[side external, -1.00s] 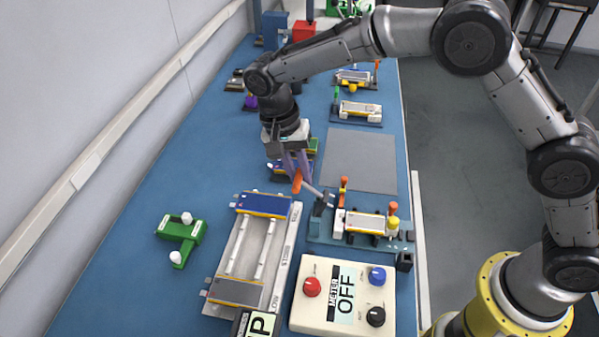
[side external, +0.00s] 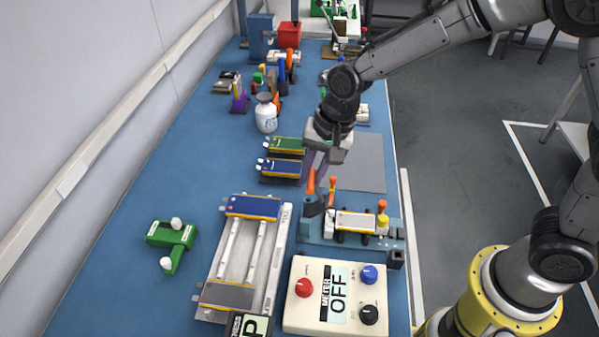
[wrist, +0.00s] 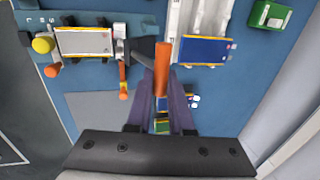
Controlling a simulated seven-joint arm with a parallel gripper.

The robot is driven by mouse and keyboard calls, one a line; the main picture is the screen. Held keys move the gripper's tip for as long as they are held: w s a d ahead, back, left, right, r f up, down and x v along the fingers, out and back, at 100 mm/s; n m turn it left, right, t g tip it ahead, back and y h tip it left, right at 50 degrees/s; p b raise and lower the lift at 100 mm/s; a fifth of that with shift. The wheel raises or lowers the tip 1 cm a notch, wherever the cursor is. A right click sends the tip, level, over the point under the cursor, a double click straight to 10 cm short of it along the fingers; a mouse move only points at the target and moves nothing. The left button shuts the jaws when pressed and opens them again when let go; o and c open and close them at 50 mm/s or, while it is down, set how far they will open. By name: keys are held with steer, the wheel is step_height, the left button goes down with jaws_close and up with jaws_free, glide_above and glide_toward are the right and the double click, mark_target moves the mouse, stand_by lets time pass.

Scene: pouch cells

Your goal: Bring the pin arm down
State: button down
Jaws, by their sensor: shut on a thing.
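The pin arm's orange handle (side external: 311,181) stands steeply above the left end of the teal fixture (side external: 312,231). My gripper (side external: 316,166) is shut on this handle from above. In the wrist view the orange handle (wrist: 161,65) sits between my two purple fingers (wrist: 161,95). A pale pouch cell (side external: 356,222) with yellow edges lies on the fixture, also seen in the wrist view (wrist: 85,41). The pin arm's dark lower part (side external: 314,208) is near the cell's left end. The pin tip cannot be made out.
A second orange lever (side external: 331,187) and a yellow knob (side external: 382,219) stand on the fixture close by. The meter box (side external: 318,309) reading OFF is in front. A rail tray (side external: 218,262) is at the left, and blue and green cells (side external: 281,168) lie behind. A grey mat (side external: 365,165) is clear.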

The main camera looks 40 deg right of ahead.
steer(key=shift+s+d+t+y, duration=0.3)
steer(key=shift+s+d, duration=0.05)
steer(key=shift+d, duration=0.05)
steer(key=shift+s+d+f, duration=0.35)
steer(key=shift+s+d, duration=0.45)
steer(key=shift+s+d+f, duration=0.55)
steer(key=shift+s+d, duration=0.1)
steer(key=shift+s, duration=0.05)
steer(key=shift+s+d+f, duration=0.55)
steer(key=shift+s+f, duration=0.05)
steer(key=shift+f, duration=0.1)
steer(key=c, duration=0.8)
jaws_free()
steer(key=shift+r, duration=0.15)
